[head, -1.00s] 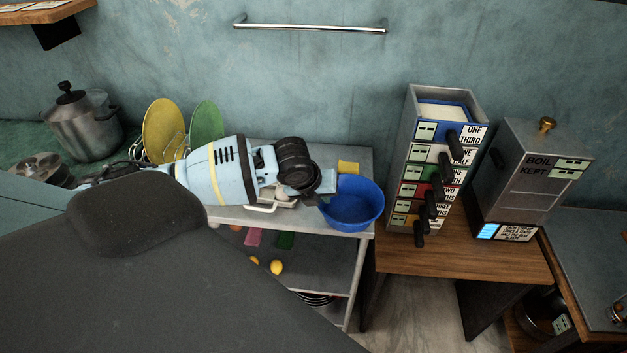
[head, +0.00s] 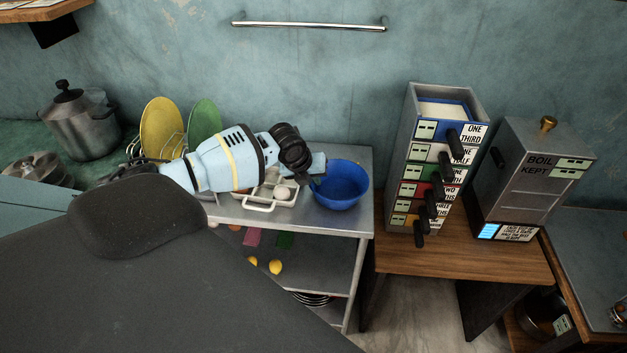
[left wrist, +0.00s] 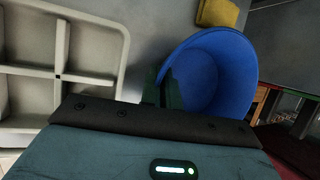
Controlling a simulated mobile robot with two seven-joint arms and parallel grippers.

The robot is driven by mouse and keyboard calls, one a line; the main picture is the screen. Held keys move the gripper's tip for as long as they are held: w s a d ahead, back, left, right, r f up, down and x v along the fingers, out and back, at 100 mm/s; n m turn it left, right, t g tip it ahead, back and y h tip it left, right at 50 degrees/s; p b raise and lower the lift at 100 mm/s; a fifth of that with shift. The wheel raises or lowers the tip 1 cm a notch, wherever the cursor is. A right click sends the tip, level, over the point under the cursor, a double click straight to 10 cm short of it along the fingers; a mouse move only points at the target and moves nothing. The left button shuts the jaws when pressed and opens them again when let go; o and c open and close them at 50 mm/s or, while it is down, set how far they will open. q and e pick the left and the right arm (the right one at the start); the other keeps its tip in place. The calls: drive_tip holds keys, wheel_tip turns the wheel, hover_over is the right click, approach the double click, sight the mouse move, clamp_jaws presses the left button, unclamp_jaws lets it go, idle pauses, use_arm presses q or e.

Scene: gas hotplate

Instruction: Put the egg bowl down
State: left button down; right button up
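The blue bowl (head: 345,190) is over the right part of the metal table top in the head view, roughly upright. I cannot tell whether its base touches the table. It also shows in the left wrist view (left wrist: 225,75), and the part of its inside in view looks empty. My left gripper (head: 318,177) is at the bowl's left rim. In the left wrist view its dark fingers (left wrist: 164,90) straddle the rim and look closed on it. My right gripper is in neither view.
A white divided tray (head: 258,207) with a pale egg (head: 282,192) is just left of the bowl on the metal table (head: 335,222). A yellow block (left wrist: 217,12) is behind the bowl. A drawer tower (head: 410,150) stands to the right.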

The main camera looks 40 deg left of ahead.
use_arm(q)
drive_tip(key=shift+f, duration=0.35)
drive_tip(key=shift+f, duration=0.1)
drive_tip(key=c, duration=1.6)
unclamp_jaws()
drive_tip(key=shift+c, duration=0.2)
